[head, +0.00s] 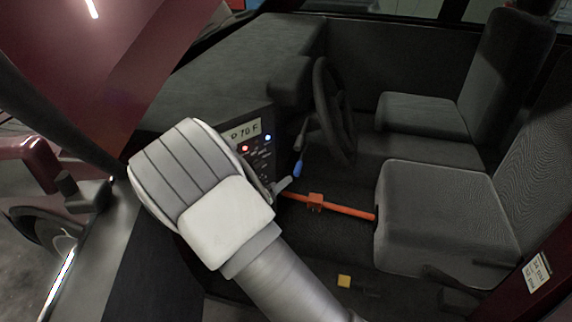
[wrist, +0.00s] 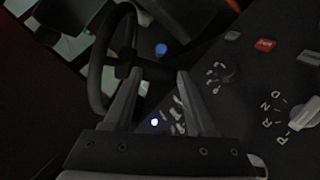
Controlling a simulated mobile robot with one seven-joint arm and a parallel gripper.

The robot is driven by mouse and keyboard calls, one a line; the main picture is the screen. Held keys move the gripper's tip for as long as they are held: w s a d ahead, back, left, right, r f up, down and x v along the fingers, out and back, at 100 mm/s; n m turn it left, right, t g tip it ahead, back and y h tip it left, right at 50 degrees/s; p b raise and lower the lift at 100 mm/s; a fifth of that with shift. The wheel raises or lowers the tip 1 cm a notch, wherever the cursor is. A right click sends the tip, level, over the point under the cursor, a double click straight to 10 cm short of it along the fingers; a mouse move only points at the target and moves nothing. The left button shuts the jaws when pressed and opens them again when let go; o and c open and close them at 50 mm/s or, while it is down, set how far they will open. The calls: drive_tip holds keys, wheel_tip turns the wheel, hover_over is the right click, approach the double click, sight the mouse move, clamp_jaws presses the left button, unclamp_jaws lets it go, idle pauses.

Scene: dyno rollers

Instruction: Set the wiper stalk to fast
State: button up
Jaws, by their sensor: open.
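No part is clearly readable as the wiper stalk. In the head view a thin dark lever (head: 302,138) stands between the dashboard and the steering wheel (head: 334,110), with a blue-ended piece (head: 298,169) below it; I cannot tell whether they are one part. My gripper (wrist: 160,78) is open, its two fingers apart with nothing gripped between them. The steering wheel (wrist: 98,70) shows at left in the wrist view, close to the left finger. A blue round end (wrist: 161,49) shows beyond the fingertips. In the head view my wrist hides most of the gripper.
The dash panel (head: 262,157) has a display reading about 70 F and lit red and blue buttons. The wrist view shows a dial (wrist: 222,76), a red button (wrist: 265,45) and a P-R-N-D selector (wrist: 305,114). An orange bar (head: 345,210) crosses toward the near seat (head: 440,215).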

sight(302, 164)
drive_tip(key=b+x, duration=0.2)
drive_tip(key=x, duration=1.5)
drive_tip(key=shift+w+r, duration=0.1)
drive_tip(key=shift+w, duration=0.15)
clamp_jaws()
idle(0.7)
